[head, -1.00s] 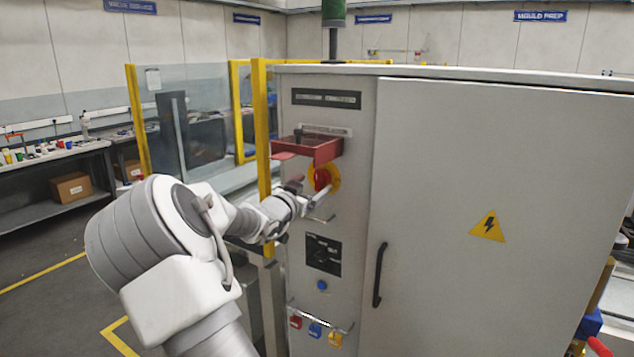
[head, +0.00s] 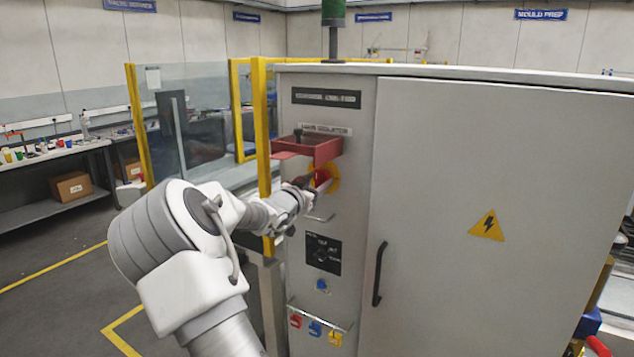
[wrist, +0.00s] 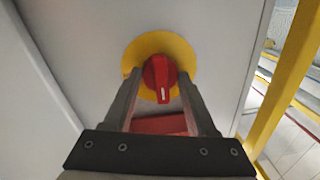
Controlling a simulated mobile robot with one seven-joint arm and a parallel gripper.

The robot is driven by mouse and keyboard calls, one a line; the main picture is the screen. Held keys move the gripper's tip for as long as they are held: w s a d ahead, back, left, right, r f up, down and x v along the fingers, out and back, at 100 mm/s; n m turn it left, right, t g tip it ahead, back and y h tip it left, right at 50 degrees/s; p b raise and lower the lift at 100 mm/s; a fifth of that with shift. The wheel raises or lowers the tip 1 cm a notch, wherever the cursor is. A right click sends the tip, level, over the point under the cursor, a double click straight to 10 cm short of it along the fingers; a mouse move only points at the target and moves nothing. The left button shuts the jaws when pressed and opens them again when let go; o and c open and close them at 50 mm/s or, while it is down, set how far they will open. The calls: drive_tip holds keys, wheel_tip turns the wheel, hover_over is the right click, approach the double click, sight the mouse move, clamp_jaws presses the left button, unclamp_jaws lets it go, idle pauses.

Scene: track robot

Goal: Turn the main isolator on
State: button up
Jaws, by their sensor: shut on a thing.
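The main isolator is a red rotary handle (wrist: 161,78) on a round yellow plate (wrist: 183,52), set in the grey cabinet's narrow left panel. In the head view its yellow plate (head: 334,178) shows under the "Main Isolator" label, partly hidden by my gripper. In the wrist view the handle's white mark points down the picture. My gripper (wrist: 159,88) has one finger on each side of the handle and is shut on it. In the head view my gripper (head: 307,184) reaches it from the left.
A red open box (head: 325,152) juts out just above the isolator. A hooked rail (head: 320,218), a black selector panel (head: 323,254) and a blue button (head: 322,286) are below. Coloured padlocks (head: 315,329) hang lower. A yellow guard post (head: 262,130) stands close left of the panel.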

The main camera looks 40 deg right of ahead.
drive_tip(key=shift+c, duration=0.8)
drive_tip(key=shift+f+m+b, duration=0.15)
drive_tip(key=shift+m+b, duration=0.15)
drive_tip(key=shift+b, duration=0.2)
drive_tip(key=shift+f+m+b, duration=0.1)
drive_tip(key=shift+m+b, duration=0.5)
drive_tip(key=shift+b, duration=0.15)
drive_tip(key=m+b, duration=0.2)
drive_tip(key=b, duration=0.1)
drive_tip(key=shift+f+m, duration=0.1)
drive_tip(key=shift+m, duration=0.2)
drive_tip(key=m+b, duration=0.4)
drive_tip(key=shift+m+h+b, duration=0.3)
drive_tip(key=shift+m+h, duration=0.1)
drive_tip(key=m+b, duration=0.4)
drive_tip(key=m, duration=0.1)
drive_tip(key=shift+m+g+b, duration=0.3)
drive_tip(key=shift+b, duration=0.05)
drive_tip(key=shift+w+r+m+h+b, duration=0.15)
drive_tip(key=shift+m+b, duration=0.45)
drive_tip(key=shift+m, duration=0.35)
drive_tip(key=shift+s+r+m+h+b, duration=0.15)
drive_tip(key=shift+m+b, duration=0.45)
drive_tip(key=shift+m, duration=0.35)
drive_tip(key=shift+w, duration=0.1)
